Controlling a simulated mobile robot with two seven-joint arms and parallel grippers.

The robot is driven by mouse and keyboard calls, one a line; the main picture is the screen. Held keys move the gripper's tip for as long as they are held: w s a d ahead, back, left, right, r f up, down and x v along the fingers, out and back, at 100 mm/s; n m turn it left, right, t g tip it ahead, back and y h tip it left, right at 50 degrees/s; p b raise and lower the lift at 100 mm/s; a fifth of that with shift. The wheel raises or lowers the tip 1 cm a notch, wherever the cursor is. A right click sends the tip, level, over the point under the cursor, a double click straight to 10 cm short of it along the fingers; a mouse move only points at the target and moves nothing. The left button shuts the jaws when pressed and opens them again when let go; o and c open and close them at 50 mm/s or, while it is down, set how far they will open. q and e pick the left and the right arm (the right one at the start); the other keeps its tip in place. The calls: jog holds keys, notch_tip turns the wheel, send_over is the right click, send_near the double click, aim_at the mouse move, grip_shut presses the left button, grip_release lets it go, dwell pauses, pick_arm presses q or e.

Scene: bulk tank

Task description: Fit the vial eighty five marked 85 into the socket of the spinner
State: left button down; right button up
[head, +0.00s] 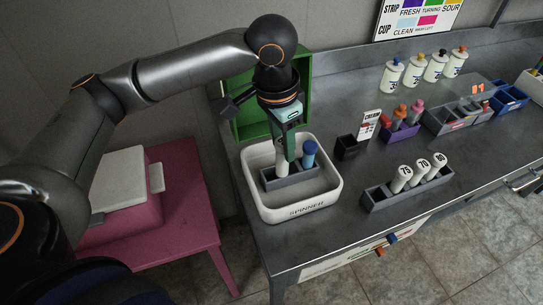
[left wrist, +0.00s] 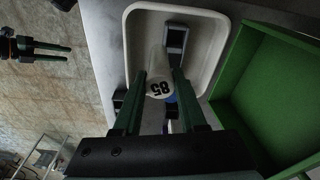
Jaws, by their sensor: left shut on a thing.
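The vial marked 85 (left wrist: 159,88) is white, and its numbered end faces the wrist camera. My left gripper (head: 287,150) is shut on it, with a green finger on each side (left wrist: 159,82). The spinner (head: 300,211) is a white, round-cornered tub with a grey socket block (head: 294,181) inside. In the head view the vial (head: 282,163) stands roughly upright at the left part of the block, beside a blue-capped vial (head: 309,152). The fingers partly cover it, and I cannot tell how deep it sits. My right gripper (left wrist: 48,52) is empty over the floor, fingers apart.
A green open box (head: 243,120) stands behind the spinner. A grey rack (head: 393,195) with several numbered vials is at its right. A small black holder (head: 348,150) and a purple rack (head: 400,134) stand farther back. Bare bench lies between the spinner and grey rack.

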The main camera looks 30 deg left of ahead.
pick_arm(q)
jog(key=a+f, duration=0.1)
jog(key=f, duration=0.1)
jog(key=a+f, duration=0.1)
jog(key=f, duration=0.2)
jog(key=a+f, duration=0.1)
jog(key=f, duration=0.1)
jog(key=shift+w+f, duration=0.2)
jog(key=shift+w, duration=0.2)
jog(key=shift+w+a+f, duration=0.1)
jog(key=shift+w+f, duration=0.05)
jog(key=shift+w, duration=0.05)
jog(key=shift+c, duration=2.3)
grip_release()
jog(key=shift+r, duration=0.2)
notch_tip(320, 180, up, 12)
jog(key=s, duration=0.1)
jog(key=shift+s+a+p, duration=0.15)
jog(key=shift+a+p, duration=0.15)
jog(key=shift+p, duration=0.15)
